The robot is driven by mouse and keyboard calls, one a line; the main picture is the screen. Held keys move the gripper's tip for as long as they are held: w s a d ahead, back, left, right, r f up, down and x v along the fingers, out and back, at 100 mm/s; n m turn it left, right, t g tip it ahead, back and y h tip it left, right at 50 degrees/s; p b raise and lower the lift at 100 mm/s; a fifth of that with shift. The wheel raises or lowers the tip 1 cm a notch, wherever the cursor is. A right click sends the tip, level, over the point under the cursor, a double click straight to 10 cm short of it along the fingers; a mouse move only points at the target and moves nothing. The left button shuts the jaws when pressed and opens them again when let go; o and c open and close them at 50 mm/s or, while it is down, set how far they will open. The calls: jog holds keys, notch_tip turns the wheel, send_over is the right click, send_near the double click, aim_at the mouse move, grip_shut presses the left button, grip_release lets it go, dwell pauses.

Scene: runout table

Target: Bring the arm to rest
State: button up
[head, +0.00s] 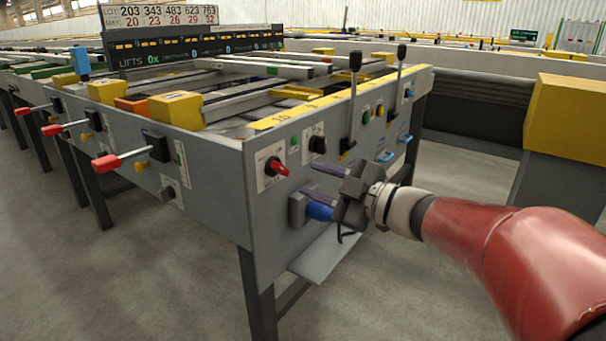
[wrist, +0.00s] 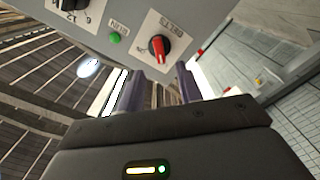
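My red arm (head: 510,250) reaches in from the lower right in the head view. My gripper (head: 306,178) is at its end, in front of the grey side panel of the runout table (head: 220,190). Its two fingers are apart with nothing seen between them; the wrist view also shows the gripper (wrist: 159,72) open. The red rotary knob (head: 277,166) is on the panel just beyond and left of the fingertips. It shows in the wrist view (wrist: 158,48) under a "BELTS" label, apart from the fingers.
A blue part on a grey box (head: 318,211) sits just below my gripper. Two black upright levers (head: 354,95) stick up above the panel. A green button (wrist: 115,38) is near the knob. Red-tipped levers (head: 107,163) project at left. Open floor (head: 120,290) lies in front.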

jog(key=shift+s+d, duration=0.15)
jog(key=s+d+r+m+t+h+p, duration=0.1)
jog(key=d+r+m+t+h+p, duration=0.15)
jog(key=d+m+h, duration=0.4)
jog(key=s+d+r+m+t+h+p, duration=0.1)
jog(key=d+r+m+t+h+p, duration=0.1)
jog(key=d+m+h+p, duration=0.35)
jog(key=s+a+f+m+g+h+p, duration=0.1)
jog(key=s+f+m+g, duration=0.2)
jog(key=s, duration=0.7)
jog(key=s+a+f+m+g+h+p, duration=0.1)
jog(key=s+f+m+g, duration=0.3)
jog(key=s+g, duration=0.3)
jog(key=s+f, duration=0.1)
jog(key=s, duration=0.1)
jog(key=shift+s+a+f+m+p, duration=0.2)
jog(key=shift+s+f+m+p, duration=0.1)
jog(key=shift+s+f, duration=0.1)
